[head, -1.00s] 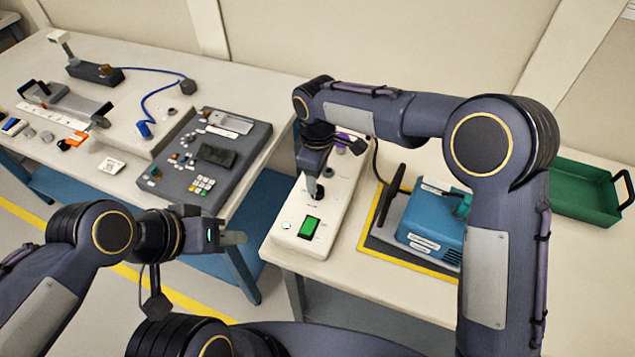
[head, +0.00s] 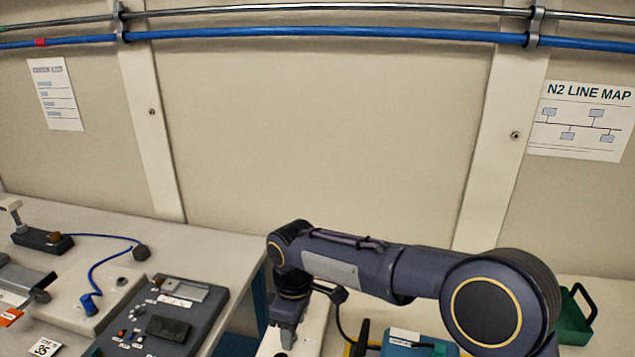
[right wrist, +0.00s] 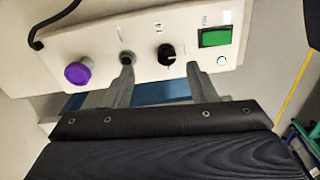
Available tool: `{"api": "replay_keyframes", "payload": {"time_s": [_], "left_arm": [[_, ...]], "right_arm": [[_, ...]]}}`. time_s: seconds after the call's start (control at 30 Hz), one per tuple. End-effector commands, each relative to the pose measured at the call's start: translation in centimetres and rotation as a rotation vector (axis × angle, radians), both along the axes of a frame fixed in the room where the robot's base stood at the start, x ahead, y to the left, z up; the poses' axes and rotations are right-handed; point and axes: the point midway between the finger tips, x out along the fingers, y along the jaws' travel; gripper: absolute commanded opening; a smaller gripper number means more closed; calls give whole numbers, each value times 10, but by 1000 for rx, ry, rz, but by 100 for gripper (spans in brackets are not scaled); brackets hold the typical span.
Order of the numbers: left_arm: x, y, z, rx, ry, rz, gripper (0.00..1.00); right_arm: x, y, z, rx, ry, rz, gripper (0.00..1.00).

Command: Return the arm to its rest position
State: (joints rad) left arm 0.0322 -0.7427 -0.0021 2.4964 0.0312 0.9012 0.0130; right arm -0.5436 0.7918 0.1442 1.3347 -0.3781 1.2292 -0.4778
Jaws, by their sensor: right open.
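My right arm reaches in from the right in the head view, bent at the elbow, with its gripper (head: 284,335) pointing down at the lower edge. In the right wrist view this gripper (right wrist: 160,72) is open, its two fingers apart with nothing held between them. The fingers are over or beside a white control box (right wrist: 95,47), with the black knob (right wrist: 166,54) just beyond the gap. I cannot tell whether they touch the box. The box (head: 314,330) is mostly cut off in the head view. My left gripper is out of view.
A grey keypad panel (head: 204,317) lies left of the right gripper. The wall (head: 320,130) carries a blue pipe (head: 330,34). The box also has a purple knob (right wrist: 78,73) and green switch (right wrist: 214,37).

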Motion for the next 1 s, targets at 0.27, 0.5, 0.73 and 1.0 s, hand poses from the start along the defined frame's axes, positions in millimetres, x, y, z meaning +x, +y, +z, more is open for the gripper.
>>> {"api": "replay_keyframes", "payload": {"time_s": [0.27, 0.5, 0.73, 1.0], "left_arm": [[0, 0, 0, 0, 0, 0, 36], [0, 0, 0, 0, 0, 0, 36], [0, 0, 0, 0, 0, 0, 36], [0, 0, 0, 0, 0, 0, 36]], "right_arm": [[-39, -133, 66, 157, -44, -407, 52], [-110, -219, 84, 306, -76, -782, 52], [-187, -261, 70, 465, -109, -1133, 52], [-233, -267, 46, 591, -130, -1371, 52]]}}
